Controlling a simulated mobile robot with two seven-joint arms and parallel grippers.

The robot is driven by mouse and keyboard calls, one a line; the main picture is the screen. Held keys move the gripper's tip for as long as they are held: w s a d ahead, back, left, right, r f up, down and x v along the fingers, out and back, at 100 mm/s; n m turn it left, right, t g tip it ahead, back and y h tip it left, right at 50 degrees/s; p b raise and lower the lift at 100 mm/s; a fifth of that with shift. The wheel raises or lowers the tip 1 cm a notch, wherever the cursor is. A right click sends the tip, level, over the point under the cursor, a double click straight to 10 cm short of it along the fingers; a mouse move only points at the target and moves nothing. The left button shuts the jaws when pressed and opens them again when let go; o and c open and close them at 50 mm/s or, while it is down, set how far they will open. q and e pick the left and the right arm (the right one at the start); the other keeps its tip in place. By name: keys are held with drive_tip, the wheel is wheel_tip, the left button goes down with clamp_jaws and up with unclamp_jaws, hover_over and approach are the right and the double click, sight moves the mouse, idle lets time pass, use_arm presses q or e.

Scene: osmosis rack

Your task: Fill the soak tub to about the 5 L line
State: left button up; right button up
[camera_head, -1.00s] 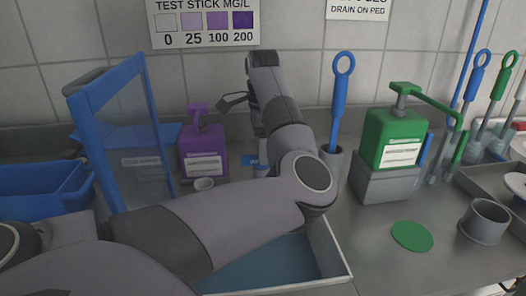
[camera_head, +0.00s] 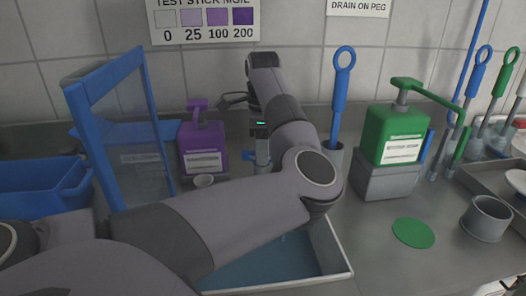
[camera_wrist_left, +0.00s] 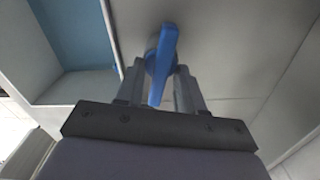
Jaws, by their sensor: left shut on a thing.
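The soak tub (camera_head: 332,250) is a pale-walled basin at the bottom middle of the head view, partly covered by my left arm. Its inside (camera_head: 268,264) looks blue; I cannot read a level or a 5 L line. A grey fitting with a small green-lit display (camera_head: 260,124) stands behind my arm, with a blue part (camera_head: 247,168) low on it. In the left wrist view my left gripper (camera_wrist_left: 160,78) is shut on a blue lever (camera_wrist_left: 166,44), with a finger on each side. The tub's edge (camera_wrist_left: 75,88) shows at upper left there. My right gripper is not in view.
A blue-framed clear panel (camera_head: 108,130) and blue bin (camera_head: 40,185) are left. A green dispenser (camera_head: 393,135), green disc (camera_head: 413,232) and grey cup (camera_head: 486,219) are right.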

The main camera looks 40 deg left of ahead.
use_arm(q)
drive_tip(key=shift+m, duration=1.2)
drive_tip(key=o, duration=0.7)
drive_tip(key=shift+c, duration=0.2)
drive_tip(key=shift+r+b, duration=0.3)
drive_tip(key=shift+r, duration=3.35)
